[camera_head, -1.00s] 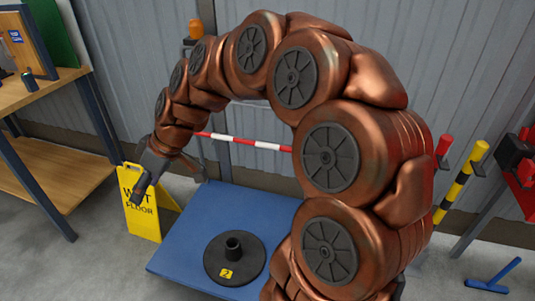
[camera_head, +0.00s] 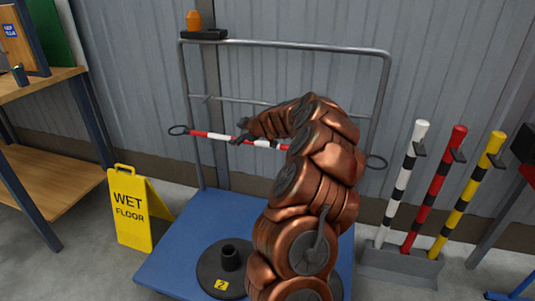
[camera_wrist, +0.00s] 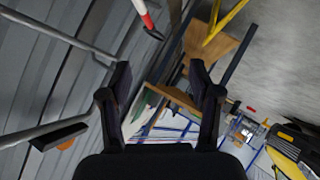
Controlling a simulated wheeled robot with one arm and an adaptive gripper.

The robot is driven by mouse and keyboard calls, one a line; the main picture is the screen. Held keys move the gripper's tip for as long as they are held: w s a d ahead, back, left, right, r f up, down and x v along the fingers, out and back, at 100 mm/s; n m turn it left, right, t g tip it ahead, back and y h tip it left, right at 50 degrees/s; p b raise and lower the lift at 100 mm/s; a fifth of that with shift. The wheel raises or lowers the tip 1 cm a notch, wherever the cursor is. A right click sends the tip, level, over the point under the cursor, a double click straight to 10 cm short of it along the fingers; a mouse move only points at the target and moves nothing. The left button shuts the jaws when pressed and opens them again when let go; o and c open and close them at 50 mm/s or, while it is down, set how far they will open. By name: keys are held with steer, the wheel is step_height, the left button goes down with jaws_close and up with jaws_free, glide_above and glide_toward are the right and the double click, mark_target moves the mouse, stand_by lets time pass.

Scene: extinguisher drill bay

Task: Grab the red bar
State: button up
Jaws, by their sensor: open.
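A red, black-banded bar (camera_head: 435,188) stands upright in a grey rack (camera_head: 398,268) at the right, between a white-and-black bar (camera_head: 399,185) and a yellow-and-black bar (camera_head: 467,197). A separate red-and-white bar (camera_head: 212,136) lies level across the blue trolley's frame, a black ring at each end. My gripper (camera_head: 242,134) overlaps this level bar in the head view; contact cannot be told. In the wrist view my gripper (camera_wrist: 160,82) is open with nothing between its fingers. One end of the red-and-white bar (camera_wrist: 144,14) shows above the fingers there.
The blue trolley (camera_head: 185,240) carries a black round base (camera_head: 208,275) marked 2. A yellow wet floor sign (camera_head: 130,212) and a wooden workbench (camera_head: 45,85) stand at the left. An orange object (camera_head: 194,20) sits atop the frame's left corner.

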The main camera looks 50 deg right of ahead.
steer(key=s+d+f+h+b, duration=0.1)
steer(key=s+d+f+h, duration=0.2)
steer(key=d, duration=0.4)
steer(key=s+d+f+h+b, duration=0.1)
steer(key=s+d+f+b, duration=0.15)
steer(key=d+f, duration=0.45)
steer(key=shift+m+g, duration=0.3)
steer(key=shift+m, duration=0.1)
steer(key=shift+d+r+p+x, duration=0.15)
steer(key=shift+p+x, duration=0.05)
steer(key=shift+x, duration=1)
steer(key=shift+d+r+p+x, duration=0.15)
steer(key=shift+r+p+x, duration=0.05)
steer(key=shift+x, duration=1.05)
steer(key=shift+d+r+p+x, duration=0.15)
steer(key=shift+d+p+x, duration=0.05)
steer(key=shift+x, duration=1)
steer(key=shift+w, duration=0.1)
jaws_close()
